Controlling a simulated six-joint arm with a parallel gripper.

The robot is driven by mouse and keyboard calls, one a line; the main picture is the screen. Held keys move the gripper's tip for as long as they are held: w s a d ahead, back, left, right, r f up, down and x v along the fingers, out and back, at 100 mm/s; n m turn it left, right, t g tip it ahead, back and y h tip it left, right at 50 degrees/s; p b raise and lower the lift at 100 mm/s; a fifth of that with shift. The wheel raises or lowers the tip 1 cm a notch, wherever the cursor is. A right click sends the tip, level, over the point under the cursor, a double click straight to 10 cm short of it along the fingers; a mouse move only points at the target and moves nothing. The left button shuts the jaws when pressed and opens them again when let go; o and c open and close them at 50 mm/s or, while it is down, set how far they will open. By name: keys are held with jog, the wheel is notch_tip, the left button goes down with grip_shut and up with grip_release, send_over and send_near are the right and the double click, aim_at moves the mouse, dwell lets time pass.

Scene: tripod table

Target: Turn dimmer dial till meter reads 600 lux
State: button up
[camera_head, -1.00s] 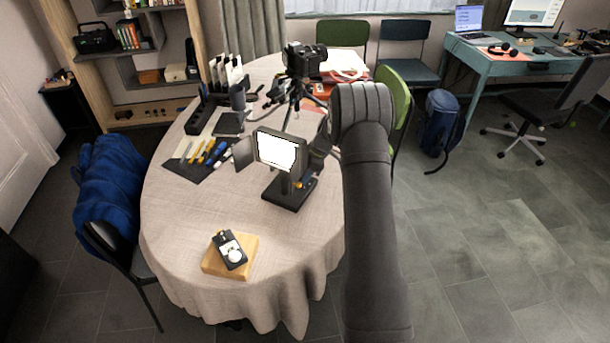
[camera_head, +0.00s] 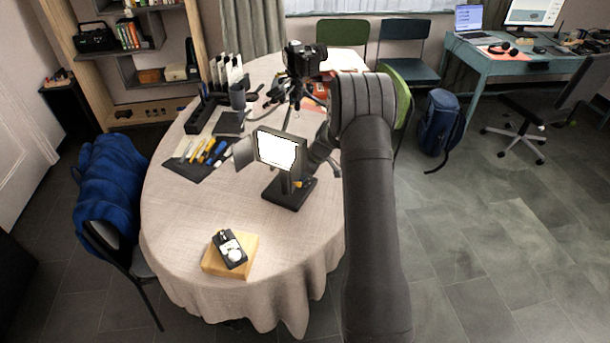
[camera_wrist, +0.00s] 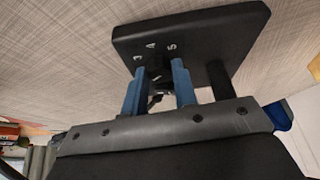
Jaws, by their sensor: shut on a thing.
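In the wrist view, the dark dimmer dial (camera_wrist: 157,68) sits on the lamp's black base (camera_wrist: 215,32), with white numbers 3, 4 and 5 around it. The two blue fingers of my gripper (camera_wrist: 158,78) are on either side of the dial and shut on it. The lamp's bright square panel (camera_head: 278,152) stands above its base (camera_head: 290,194) in the head view. My gripper is largely hidden there behind the lamp and my arm. The light meter (camera_head: 229,249) has a white round sensor and lies on a wooden block (camera_head: 214,267). Its reading is too small to read.
The round cloth-covered table (camera_head: 185,225) has clear room between lamp and meter. A camera on a tripod (camera_head: 303,60) stands behind the lamp. A dark mat with pens (camera_head: 195,160) lies to the left. A chair with a blue jacket (camera_head: 108,190) stands at the left.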

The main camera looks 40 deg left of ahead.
jog(key=o, duration=1)
jog(key=shift+r, duration=0.1)
jog(key=v, duration=1.7)
jog(key=shift+r, duration=0.15)
